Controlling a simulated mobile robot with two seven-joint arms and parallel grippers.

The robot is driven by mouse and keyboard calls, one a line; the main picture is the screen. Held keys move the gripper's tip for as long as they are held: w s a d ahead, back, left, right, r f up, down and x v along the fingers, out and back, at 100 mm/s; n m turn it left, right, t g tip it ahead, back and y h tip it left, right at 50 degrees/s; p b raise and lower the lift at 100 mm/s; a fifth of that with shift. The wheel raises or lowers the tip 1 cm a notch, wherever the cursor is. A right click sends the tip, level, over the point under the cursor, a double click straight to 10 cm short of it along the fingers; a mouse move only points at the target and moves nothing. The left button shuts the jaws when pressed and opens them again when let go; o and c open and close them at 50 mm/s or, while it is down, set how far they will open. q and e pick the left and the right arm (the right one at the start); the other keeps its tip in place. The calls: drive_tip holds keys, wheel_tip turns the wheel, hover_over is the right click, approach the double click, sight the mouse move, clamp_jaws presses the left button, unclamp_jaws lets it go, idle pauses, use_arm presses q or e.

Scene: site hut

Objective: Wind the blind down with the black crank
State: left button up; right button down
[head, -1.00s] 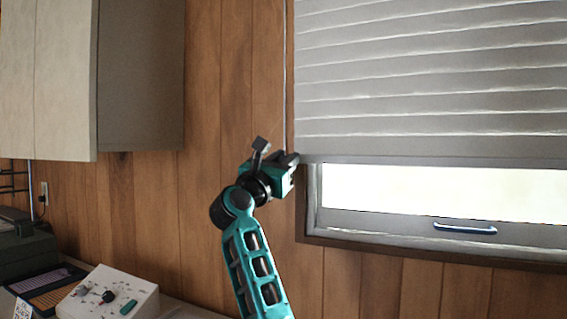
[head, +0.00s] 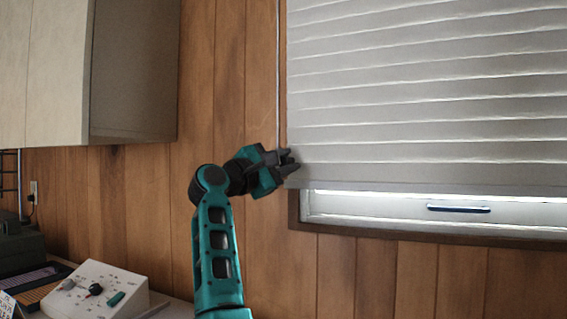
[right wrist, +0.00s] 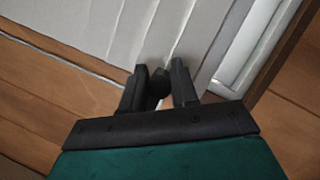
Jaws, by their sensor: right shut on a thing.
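The pale grey slatted blind (head: 430,90) covers most of the window in the head view, leaving a narrow strip of glass above the sill. A thin rod (head: 277,70) hangs down along its left edge. My right gripper (head: 287,163) is at the rod's lower end, beside the blind's lower left corner. In the right wrist view its two dark fingers are shut on the black crank (right wrist: 158,84), a small dark piece between them; the fingers hide much of it. The blind also shows behind the fingers (right wrist: 200,40). My left gripper is in neither current view.
A wall cabinet (head: 130,70) hangs at the upper left. A white control box (head: 97,290) with knobs stands on the counter at the lower left. The window frame (head: 400,207) with a dark handle (head: 458,209) lies below the blind. The wood-panelled wall is bare around my right arm.

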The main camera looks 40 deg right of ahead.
drive_tip(key=f+m, duration=0.1)
drive_tip(key=m, duration=0.1)
drive_tip(key=f+m+y, duration=0.1)
drive_tip(key=m, duration=0.1)
drive_tip(key=w+f+m+g+y, duration=0.1)
drive_tip(key=m, duration=0.1)
drive_tip(key=shift+a, duration=0.15)
idle(0.3)
drive_tip(key=c, duration=0.9)
unclamp_jaws()
drive_tip(key=shift+c, duration=0.2)
